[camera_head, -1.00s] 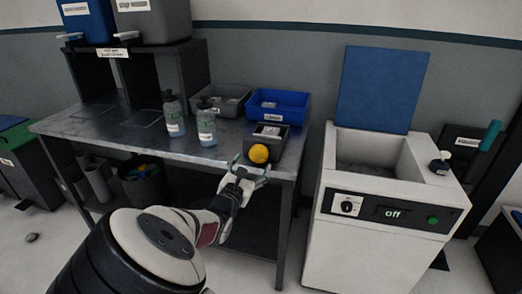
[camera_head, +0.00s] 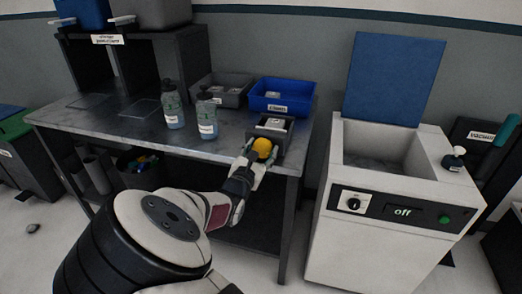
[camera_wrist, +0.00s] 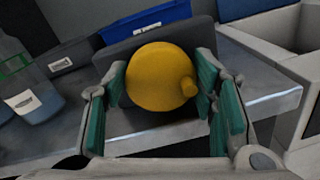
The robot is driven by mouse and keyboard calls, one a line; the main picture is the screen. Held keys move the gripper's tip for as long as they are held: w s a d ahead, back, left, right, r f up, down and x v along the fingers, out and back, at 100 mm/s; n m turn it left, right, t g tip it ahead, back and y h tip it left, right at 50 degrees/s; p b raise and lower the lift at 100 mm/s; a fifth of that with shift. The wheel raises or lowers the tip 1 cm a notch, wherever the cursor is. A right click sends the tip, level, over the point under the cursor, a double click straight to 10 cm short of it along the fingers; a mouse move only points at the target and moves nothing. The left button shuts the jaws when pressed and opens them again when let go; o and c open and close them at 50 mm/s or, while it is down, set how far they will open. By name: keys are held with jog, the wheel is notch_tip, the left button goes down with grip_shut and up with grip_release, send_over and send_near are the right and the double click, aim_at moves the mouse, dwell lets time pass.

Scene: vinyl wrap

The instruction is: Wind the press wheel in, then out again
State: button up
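The press wheel is a yellow disc (camera_head: 262,145) with a small peg on its face, on the front of a dark grey press box (camera_head: 281,125) at the table's front right. In the wrist view the wheel (camera_wrist: 158,80) fills the middle, with its peg (camera_wrist: 188,88) at lower right. My gripper (camera_head: 261,156) is at the wheel. In the wrist view its green-padded fingers (camera_wrist: 162,72) stand open on either side of the wheel. A narrow gap shows at the left; I cannot tell whether the right pad touches.
Two bottles (camera_head: 207,118) stand left of the press. A blue bin (camera_head: 282,96) and a grey bin (camera_head: 222,90) sit behind it. A white machine (camera_head: 385,232) with its blue lid raised stands to the right, reading "off".

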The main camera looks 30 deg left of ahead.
jog(key=shift+r+n+p, duration=0.1)
jog(key=shift+n+p, duration=0.3)
jog(key=shift+n, duration=0.1)
jog(key=n+p, duration=0.3)
jog(key=n, duration=0.1)
jog(key=shift+n, duration=0.4)
jog(key=n+p, duration=0.1)
jog(key=n, duration=0.1)
jog(key=n+p, duration=0.1)
jog(key=n, duration=0.2)
jog(key=shift+a+f+y, duration=0.15)
jog(key=shift+f+y, duration=0.05)
jog(key=shift+y, duration=0.1)
jog(key=shift+n, duration=0.3)
jog(key=o, duration=1.1)
jog(key=shift+s, duration=0.2)
jog(key=v, duration=1.1)
jog(key=shift+s+f, duration=0.2)
jog(key=shift+s, duration=0.15)
